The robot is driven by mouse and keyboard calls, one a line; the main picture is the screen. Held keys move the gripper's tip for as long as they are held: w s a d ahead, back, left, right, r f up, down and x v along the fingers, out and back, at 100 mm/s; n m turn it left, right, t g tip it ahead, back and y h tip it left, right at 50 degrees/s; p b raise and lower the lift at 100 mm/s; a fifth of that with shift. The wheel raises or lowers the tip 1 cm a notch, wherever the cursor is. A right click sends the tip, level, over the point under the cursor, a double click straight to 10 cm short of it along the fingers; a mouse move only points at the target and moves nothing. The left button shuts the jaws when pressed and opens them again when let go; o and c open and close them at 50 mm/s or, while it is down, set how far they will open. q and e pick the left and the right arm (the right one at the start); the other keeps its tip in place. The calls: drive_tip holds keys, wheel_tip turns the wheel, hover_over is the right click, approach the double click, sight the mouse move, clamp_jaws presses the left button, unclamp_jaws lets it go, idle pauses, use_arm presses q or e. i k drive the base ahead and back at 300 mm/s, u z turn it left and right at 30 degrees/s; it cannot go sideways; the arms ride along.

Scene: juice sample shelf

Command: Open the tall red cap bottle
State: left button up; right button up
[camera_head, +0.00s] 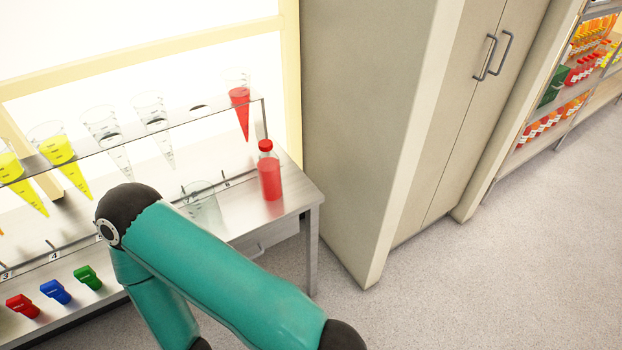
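A clear bottle (270,181) with red liquid and a red cap stands upright near the right end of a metal bench (292,192). The cap (265,146) sits on its neck. Part of one of my teal arms crosses the lower middle of the head view, left of and below the bottle and apart from it in the picture. Neither of my grippers shows in this view.
A clear beaker (203,204) stands left of the bottle. A rack (185,122) above holds several cones, one with red liquid (240,97). Coloured clips (55,291) lie at lower left. A tall cabinet (365,130) stands right of the bench. Floor at right is clear.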

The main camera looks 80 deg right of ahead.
sight(267, 165)
drive_tip(key=u, duration=0.15)
drive_tip(key=i, duration=0.25)
drive_tip(key=u, duration=3.95)
drive_tip(key=i, duration=0.6)
drive_tip(key=u, duration=5.6)
drive_tip(key=i, duration=0.55)
drive_tip(key=z, duration=0.05)
